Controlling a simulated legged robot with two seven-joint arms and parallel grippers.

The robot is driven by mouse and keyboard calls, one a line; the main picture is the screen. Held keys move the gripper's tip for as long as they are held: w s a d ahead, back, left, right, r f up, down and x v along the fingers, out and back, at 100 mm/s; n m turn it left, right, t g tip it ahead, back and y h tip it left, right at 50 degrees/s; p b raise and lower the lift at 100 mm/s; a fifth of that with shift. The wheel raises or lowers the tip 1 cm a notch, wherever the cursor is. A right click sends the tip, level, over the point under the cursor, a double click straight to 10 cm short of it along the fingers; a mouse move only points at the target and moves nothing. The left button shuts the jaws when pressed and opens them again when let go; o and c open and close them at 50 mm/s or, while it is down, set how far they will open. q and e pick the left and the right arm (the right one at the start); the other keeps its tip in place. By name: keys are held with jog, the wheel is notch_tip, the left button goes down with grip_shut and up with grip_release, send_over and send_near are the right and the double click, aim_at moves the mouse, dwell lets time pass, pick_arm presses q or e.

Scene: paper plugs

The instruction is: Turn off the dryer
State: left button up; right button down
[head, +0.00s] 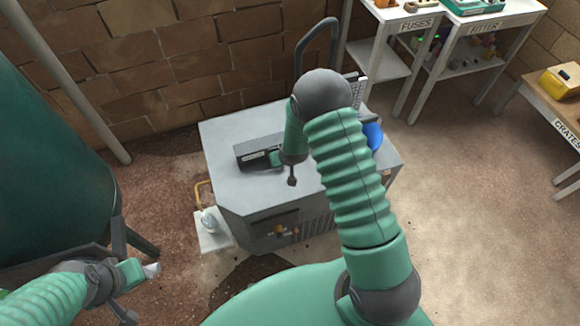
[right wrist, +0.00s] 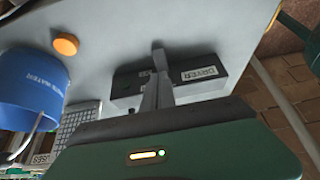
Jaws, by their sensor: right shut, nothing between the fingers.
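The dryer's dark switch box (head: 250,152) lies on top of a grey cabinet (head: 230,130). In the right wrist view the box (right wrist: 125,86) carries a white label reading DRYER. My right gripper (head: 270,159) reaches over the cabinet to the box's right end. Its fingers (right wrist: 159,62) are shut and empty in front of the box; I cannot tell whether they touch it. They hide part of the box, including any switch there.
A blue container (head: 373,136) and an orange round knob (right wrist: 65,45) are near the box. A dark hose (head: 316,32) rises behind the cabinet. A green tank (head: 50,150) stands left; labelled shelves (head: 420,25) stand back right. Floor to the right is clear.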

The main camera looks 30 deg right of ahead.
jog(key=s+a+r, duration=0.1)
jog(key=s+r, duration=0.3)
jog(key=s, duration=0.2)
jog(key=shift+s+a, duration=0.15)
jog(key=shift+a, duration=0.15)
jog(key=s+a+r+n+g, duration=0.1)
jog(key=s+a+r, duration=0.3)
jog(key=s+r, duration=0.2)
jog(key=s+a+r+n+g+y, duration=0.1)
jog(key=s+a+r+g, duration=0.1)
jog(key=s+a+r, duration=0.3)
notch_tip(320, 180, up, 3)
jog(key=shift+s+f+n, duration=0.2)
jog(key=shift+s+n, duration=0.1)
jog(key=shift+s, duration=0.75)
jog(key=shift+a, duration=0.1)
jog(key=shift+s+a, duration=0.1)
